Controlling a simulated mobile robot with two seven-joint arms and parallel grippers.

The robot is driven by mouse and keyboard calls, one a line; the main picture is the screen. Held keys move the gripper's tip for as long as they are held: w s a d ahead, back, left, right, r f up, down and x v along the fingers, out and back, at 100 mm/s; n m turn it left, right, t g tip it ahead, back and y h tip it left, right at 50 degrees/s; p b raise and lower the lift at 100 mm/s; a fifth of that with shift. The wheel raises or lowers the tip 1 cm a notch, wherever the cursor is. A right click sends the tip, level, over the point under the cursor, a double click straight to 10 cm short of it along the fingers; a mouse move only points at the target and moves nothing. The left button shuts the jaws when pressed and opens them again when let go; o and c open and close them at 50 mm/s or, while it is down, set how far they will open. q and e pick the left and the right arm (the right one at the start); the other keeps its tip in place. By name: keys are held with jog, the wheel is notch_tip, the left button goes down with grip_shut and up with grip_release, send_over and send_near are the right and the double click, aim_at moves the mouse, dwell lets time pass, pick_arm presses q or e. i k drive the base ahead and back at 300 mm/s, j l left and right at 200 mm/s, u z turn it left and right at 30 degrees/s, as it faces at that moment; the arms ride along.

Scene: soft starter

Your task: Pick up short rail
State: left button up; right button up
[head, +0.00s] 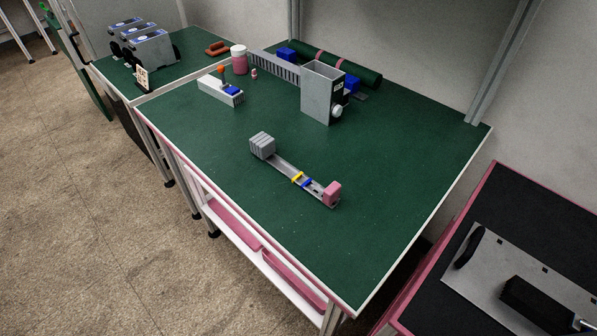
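A short grey metal rail (284,167) lies flat on the green table, near its middle, running diagonally. A ribbed grey block (262,146) sits at its far left end and a pink block (332,193) at its near right end. A yellow clip (297,177) and a blue clip (306,183) sit across the rail between them. Neither of my grippers is in view.
A grey upright box (322,92) with a white knob stands behind the rail. A slotted grey duct (274,68), a white tray (220,91) and a pink-white jar (239,60) are farther back. The green table top (370,220) is clear around the rail. A black-topped bench (480,207) stands right.

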aim_at(262, 144)
jog(key=j+z, duration=0.15)
jog(key=z, duration=0.2)
jog(key=i+j+z, duration=0.1)
jog(key=z, duration=0.3)
jog(key=j+z, duration=0.5)
jog(key=j, duration=0.3)
jog(key=k+j+z, duration=0.2)
jog(key=j, duration=1.25)
jog(key=k, duration=0.55)
jog(key=i, duration=0.5)
